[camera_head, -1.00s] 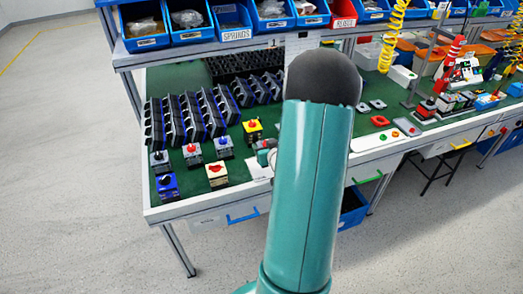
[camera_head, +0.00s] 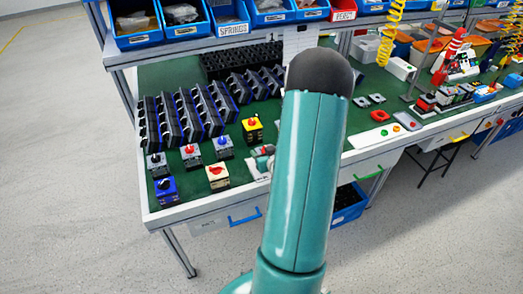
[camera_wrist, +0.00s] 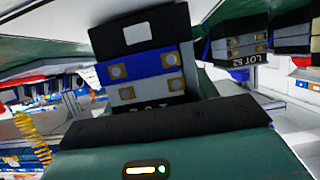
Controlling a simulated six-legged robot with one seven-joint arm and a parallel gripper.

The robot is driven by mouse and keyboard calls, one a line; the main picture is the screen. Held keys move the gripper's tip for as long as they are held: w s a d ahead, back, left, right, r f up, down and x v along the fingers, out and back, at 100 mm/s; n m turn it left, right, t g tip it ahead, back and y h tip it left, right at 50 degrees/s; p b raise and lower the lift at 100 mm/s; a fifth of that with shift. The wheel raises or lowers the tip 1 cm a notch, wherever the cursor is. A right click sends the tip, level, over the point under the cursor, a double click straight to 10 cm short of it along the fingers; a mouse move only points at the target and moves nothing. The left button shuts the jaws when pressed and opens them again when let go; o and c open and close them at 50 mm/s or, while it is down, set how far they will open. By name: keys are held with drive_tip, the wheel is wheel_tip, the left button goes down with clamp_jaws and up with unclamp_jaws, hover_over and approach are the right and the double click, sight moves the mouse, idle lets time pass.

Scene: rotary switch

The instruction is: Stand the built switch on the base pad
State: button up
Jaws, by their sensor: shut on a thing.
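In the wrist view a stacked switch body (camera_wrist: 142,70) with black, blue and grey layers and brass-coloured screw terminals stands right in front of my gripper (camera_wrist: 155,112). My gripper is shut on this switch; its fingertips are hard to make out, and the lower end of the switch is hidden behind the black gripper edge.
Several finished switches stand at the left front, among them a blue one (camera_head: 166,188), a beige one (camera_head: 217,176) and a yellow one (camera_head: 252,129). Rows of dark racks (camera_head: 190,116) stand behind them. Another switch body (camera_wrist: 240,48) shows right in the wrist view.

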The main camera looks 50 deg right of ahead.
drive_tip(key=shift+s+f, duration=0.1)
drive_tip(key=o, duration=1.7)
drive_tip(key=shift+d+f, duration=0.1)
drive_tip(key=shift+r, duration=0.2)
